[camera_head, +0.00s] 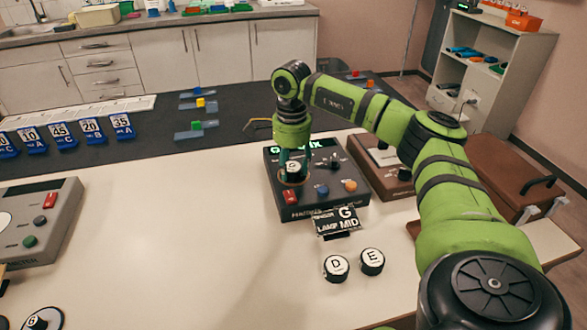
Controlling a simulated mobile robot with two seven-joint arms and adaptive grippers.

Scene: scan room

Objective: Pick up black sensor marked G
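A small round black sensor with a white top (293,166) stands in a ring on the dark grey device; its letter looks like G but is tiny. My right gripper (293,160) points down over it, with a finger on each side. I cannot tell if the fingers touch it. A black card reading "G LAMP MID" (338,222) stands at the front edge of the dark grey device (329,199). My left gripper is not in view.
Round black sensors D (336,268) and E (372,262) stand on the white table in front. Another lettered disc (42,319) lies at the bottom left, partly cut off. A grey meter box (40,220) stands at left. The table's middle is clear.

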